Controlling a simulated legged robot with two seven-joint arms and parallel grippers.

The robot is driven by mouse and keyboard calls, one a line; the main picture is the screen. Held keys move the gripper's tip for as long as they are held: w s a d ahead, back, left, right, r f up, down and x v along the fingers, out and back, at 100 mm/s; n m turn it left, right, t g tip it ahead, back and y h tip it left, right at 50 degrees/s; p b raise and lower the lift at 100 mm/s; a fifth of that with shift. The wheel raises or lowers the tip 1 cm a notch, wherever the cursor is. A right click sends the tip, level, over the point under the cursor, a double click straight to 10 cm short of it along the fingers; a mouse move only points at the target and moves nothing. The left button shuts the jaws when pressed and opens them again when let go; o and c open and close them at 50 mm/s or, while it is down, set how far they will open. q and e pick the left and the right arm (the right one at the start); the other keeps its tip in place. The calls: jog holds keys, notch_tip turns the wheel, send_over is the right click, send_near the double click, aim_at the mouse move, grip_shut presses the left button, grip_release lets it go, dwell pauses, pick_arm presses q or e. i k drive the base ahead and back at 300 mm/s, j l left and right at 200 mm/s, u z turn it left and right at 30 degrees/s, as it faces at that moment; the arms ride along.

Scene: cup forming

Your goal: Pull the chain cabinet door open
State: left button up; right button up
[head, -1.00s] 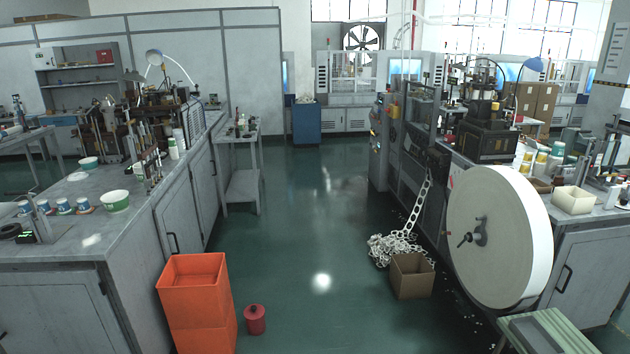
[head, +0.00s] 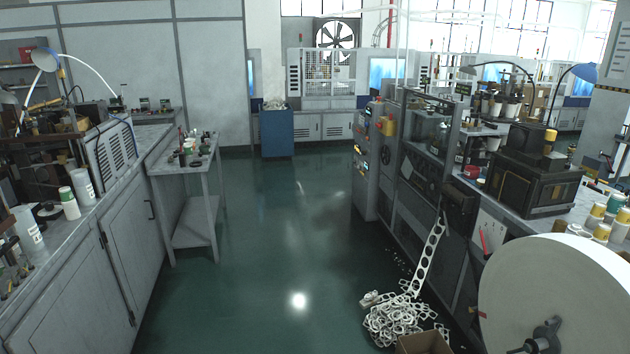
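A grey machine cabinet (head: 430,165) with framed, see-through panels stands right of the aisle. Which of its panels is the chain cabinet door, and whether it is open, I cannot tell. A control box (head: 367,165) with buttons and lit displays is at its far end. A white punched paper strip (head: 430,255) hangs from the machine's near end down to a pile of white scrap (head: 395,318) on the floor. Neither of my grippers is in view.
The green aisle floor (head: 270,240) is clear ahead. A small side table (head: 195,160) and a bench with cabinets (head: 115,235) line the left. A large white paper roll (head: 560,290) and a cardboard box (head: 424,343) are near right. A blue cabinet (head: 277,133) stands at the back.

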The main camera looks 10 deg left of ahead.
aim_at(127, 230)
jog(key=i+u, duration=0.15)
jog(key=i, duration=0.45)
jog(key=i+u, duration=0.2)
jog(key=i, duration=0.45)
jog(key=i+l+u, duration=0.15)
jog(key=i, duration=0.45)
jog(key=i+l+u, duration=0.2)
jog(key=i, duration=0.45)
jog(key=i+j+u, duration=0.15)
jog(key=i+u, duration=0.15)
jog(key=i, duration=0.4)
jog(key=i+u, duration=0.3)
jog(key=i, duration=0.35)
jog(key=i+l+u, duration=0.2)
jog(key=i+u, duration=0.15)
jog(key=i, duration=0.35)
jog(key=i+j+z, duration=0.2)
jog(key=i+j, duration=0.15)
jog(key=i, duration=0.3)
jog(key=i+j+z, duration=0.2)
jog(key=i+j, duration=0.2)
jog(key=i, duration=0.2)
